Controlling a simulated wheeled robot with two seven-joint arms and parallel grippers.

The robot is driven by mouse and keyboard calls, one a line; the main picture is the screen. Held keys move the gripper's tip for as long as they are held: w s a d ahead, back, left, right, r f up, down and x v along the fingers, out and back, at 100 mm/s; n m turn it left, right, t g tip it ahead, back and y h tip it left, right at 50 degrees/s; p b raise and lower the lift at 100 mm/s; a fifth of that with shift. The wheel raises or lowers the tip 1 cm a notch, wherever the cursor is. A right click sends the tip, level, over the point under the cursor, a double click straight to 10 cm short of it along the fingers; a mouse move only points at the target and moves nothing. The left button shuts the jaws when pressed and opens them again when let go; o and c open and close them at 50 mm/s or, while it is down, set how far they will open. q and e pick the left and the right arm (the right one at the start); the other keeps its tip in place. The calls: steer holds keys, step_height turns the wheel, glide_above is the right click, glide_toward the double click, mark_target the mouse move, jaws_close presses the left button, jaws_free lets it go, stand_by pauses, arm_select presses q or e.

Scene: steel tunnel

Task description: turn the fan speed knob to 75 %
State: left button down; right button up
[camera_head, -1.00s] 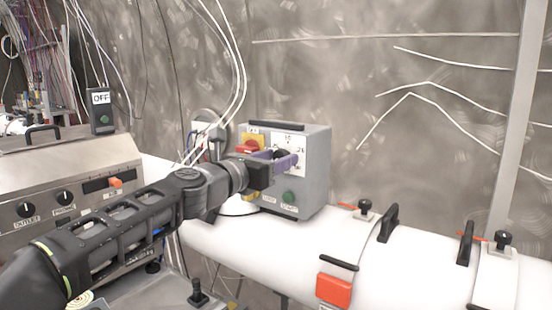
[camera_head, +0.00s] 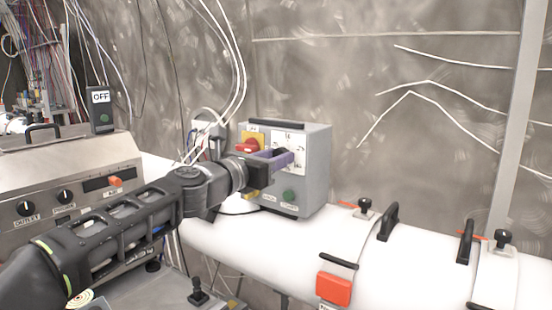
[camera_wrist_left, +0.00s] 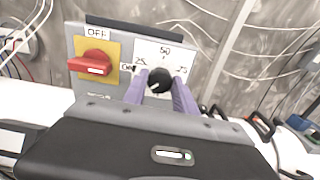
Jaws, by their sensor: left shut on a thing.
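The grey control box (camera_head: 311,178) stands on the white pipe. Its white dial plate (camera_wrist_left: 171,53) carries marks reading 25, 50 and 75 in the left wrist view. The round black fan speed knob (camera_wrist_left: 160,80) sits below the 50 mark, with a small light mark on its face; I cannot read its exact setting. My left gripper (camera_wrist_left: 160,90) has its purple fingers on both sides of the knob and is shut on it. In the head view the left gripper (camera_head: 280,159) partly hides the knob. My right gripper is not in view.
A red switch (camera_wrist_left: 95,62) on a yellow plate is close left of the dial. A green button (camera_head: 289,196) is below. White cables (camera_head: 240,75) hang behind the box. Black handles (camera_head: 389,223) and a red latch (camera_head: 334,289) are on the pipe at right.

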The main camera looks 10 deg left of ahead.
arm_select(q)
steer(key=shift+m, duration=0.4)
steer(key=n+b, duration=1.3)
steer(key=n, duration=1.9)
steer(key=shift+f+n, duration=0.1)
steer(key=shift+n, duration=0.3)
stand_by(0.4)
